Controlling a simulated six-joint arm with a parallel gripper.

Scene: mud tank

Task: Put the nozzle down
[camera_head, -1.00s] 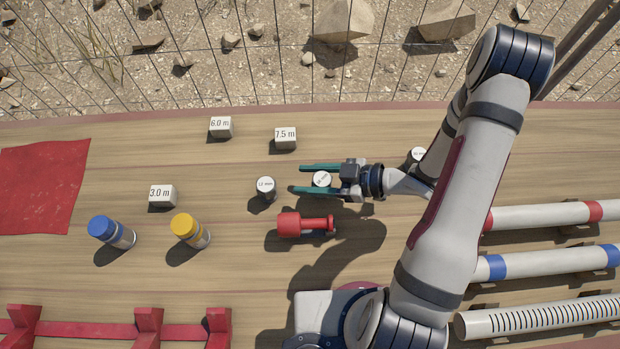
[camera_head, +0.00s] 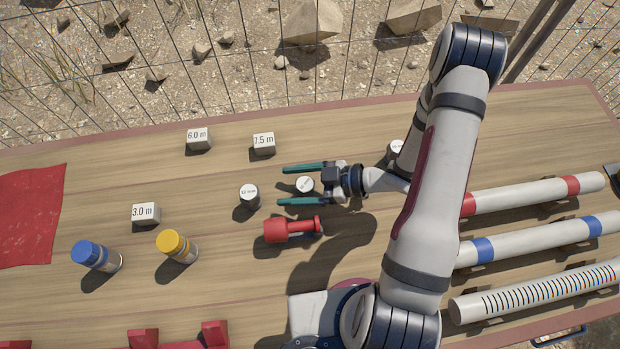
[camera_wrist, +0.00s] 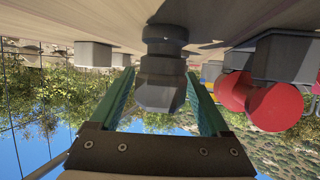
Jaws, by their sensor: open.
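The nozzle (camera_head: 305,185) is a short dark grey piece with a white labelled top. It stands upright on the wooden table. My gripper (camera_head: 304,185) is open around it, with one teal finger on each side. In the wrist view, which looks upside down, the nozzle (camera_wrist: 163,72) stands between the two fingers (camera_wrist: 163,105) with a gap visible on both sides. Its base appears to meet the table top.
A second nozzle (camera_head: 249,196) stands just left of my fingertips. A red valve-like piece (camera_head: 290,230) lies close below the lower finger. Marked blocks (camera_head: 263,144), a blue-capped bottle (camera_head: 97,256) and a yellow-capped bottle (camera_head: 177,246) stand further left. Striped pipes (camera_head: 540,240) lie right.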

